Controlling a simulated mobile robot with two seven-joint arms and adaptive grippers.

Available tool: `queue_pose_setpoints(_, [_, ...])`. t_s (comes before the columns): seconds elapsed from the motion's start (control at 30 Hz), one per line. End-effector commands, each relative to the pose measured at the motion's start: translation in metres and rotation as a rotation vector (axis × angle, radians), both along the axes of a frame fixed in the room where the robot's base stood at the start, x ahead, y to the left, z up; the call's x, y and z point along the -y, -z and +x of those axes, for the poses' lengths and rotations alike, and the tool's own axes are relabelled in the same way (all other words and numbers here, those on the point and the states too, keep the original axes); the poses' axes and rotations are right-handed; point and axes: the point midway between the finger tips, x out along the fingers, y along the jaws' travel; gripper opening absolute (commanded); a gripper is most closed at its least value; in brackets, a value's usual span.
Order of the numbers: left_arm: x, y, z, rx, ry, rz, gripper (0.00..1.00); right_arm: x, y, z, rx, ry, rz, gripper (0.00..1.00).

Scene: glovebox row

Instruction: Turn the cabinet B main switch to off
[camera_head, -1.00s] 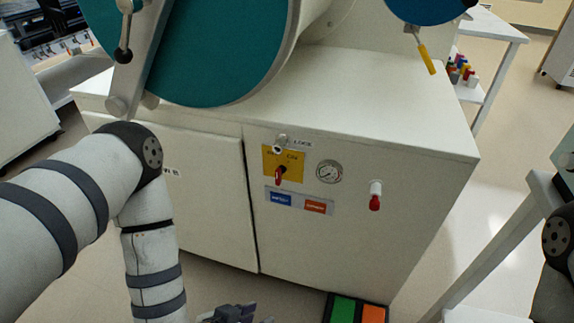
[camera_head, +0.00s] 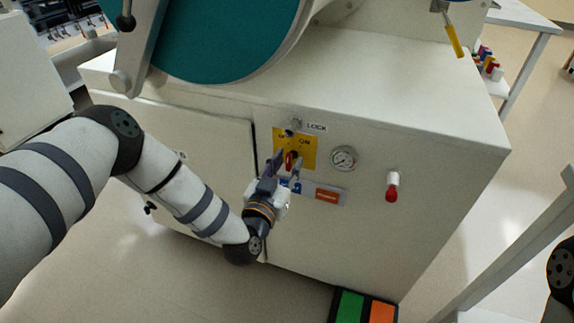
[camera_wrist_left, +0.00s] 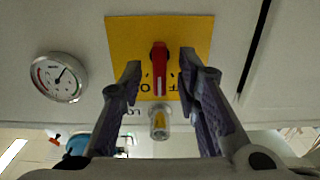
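The main switch is a red handle (camera_head: 290,160) on a yellow plate (camera_head: 309,152) marked OFF and ON, on the cabinet front (camera_head: 350,220). The wrist view, which is upside down, shows the red handle (camera_wrist_left: 160,70) lying roughly upright on the yellow plate (camera_wrist_left: 120,38). My left gripper (camera_head: 287,163) is in front of the plate. In the wrist view its fingers (camera_wrist_left: 160,62) are open, one on each side of the handle, with visible gaps. Contact cannot be seen. My right gripper is out of view.
A metal lock (camera_head: 296,124) labelled LOCK sits just above the plate. A pressure gauge (camera_head: 343,158) and a red-tipped valve (camera_head: 392,188) are to its right. Blue and orange labels (camera_head: 328,195) lie below. Green and orange pedals (camera_head: 365,306) are on the floor.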

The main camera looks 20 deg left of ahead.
Motion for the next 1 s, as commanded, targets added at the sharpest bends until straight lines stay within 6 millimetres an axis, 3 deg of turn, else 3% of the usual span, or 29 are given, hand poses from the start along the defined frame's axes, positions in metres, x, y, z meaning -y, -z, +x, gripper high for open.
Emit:
queue_pose_setpoints(0.2, [0.0004,-0.0006,0.0004,0.0,0.001,0.0,0.28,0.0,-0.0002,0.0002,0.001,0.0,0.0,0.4])
queue_pose_setpoints(0.33, [0.0004,-0.0005,0.0002,0.0,0.001,0.0,0.0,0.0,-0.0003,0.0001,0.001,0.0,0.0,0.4])
queue_pose_setpoints(0.67, [0.0003,-0.0003,-0.0001,-0.002,0.001,-0.017,0.0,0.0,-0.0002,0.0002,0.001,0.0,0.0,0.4])
queue_pose_setpoints(1.0, [-0.001,0.0003,-0.0003,-0.008,0.001,-0.205,0.0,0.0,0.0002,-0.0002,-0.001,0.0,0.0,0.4])
